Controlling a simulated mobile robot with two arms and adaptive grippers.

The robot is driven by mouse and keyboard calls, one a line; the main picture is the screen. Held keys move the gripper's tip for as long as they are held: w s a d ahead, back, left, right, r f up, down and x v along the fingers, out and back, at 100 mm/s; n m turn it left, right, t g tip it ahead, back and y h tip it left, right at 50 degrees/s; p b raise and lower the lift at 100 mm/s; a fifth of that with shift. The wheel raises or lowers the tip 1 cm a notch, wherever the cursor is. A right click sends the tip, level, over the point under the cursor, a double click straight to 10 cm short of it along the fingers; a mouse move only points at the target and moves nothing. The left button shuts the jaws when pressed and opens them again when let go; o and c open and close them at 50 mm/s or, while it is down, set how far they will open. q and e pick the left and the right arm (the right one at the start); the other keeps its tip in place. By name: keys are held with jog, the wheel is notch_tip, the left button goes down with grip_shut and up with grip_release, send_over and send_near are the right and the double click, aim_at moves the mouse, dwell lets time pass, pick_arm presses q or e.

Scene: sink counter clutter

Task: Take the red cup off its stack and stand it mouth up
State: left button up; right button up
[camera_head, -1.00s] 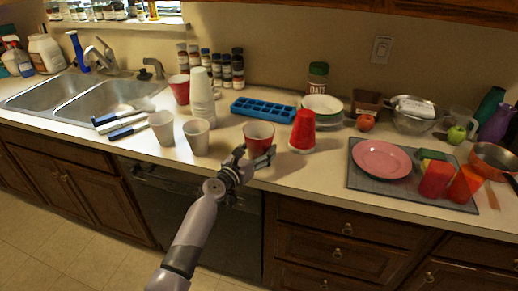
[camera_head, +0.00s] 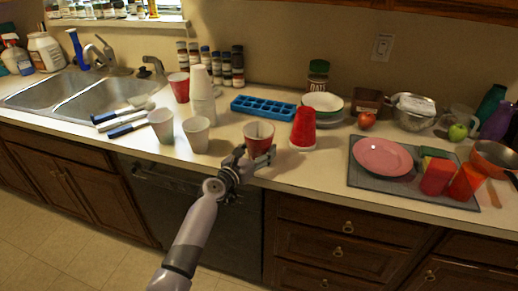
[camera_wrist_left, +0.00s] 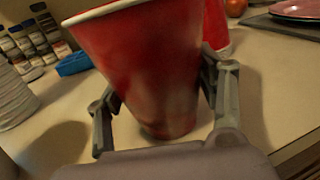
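A red cup (camera_head: 259,143) with a white inside is mouth up near the counter's front edge. My left gripper (camera_head: 257,156) is around it, one finger on each side. In the left wrist view the same red cup (camera_wrist_left: 155,70) fills the middle. Both fingertips (camera_wrist_left: 160,88) meet its sides, so the gripper looks shut on it. Whether its base touches the counter is hard to tell. Just right of it stands an upside-down red cup (camera_head: 303,127), apparently a stack, partly seen behind the held cup in the wrist view. My right gripper is not in view.
Pale cups (camera_head: 161,126) and (camera_head: 196,134) stand to the left, before a tall white cup stack (camera_head: 202,95) and another red cup (camera_head: 180,88). A blue ice tray (camera_head: 263,107) lies behind. A grey mat (camera_head: 358,178) with a pink plate (camera_head: 382,157) lies right.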

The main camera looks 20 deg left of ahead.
pick_arm(q)
jog(key=o, duration=0.5)
jog(key=v, duration=1.2)
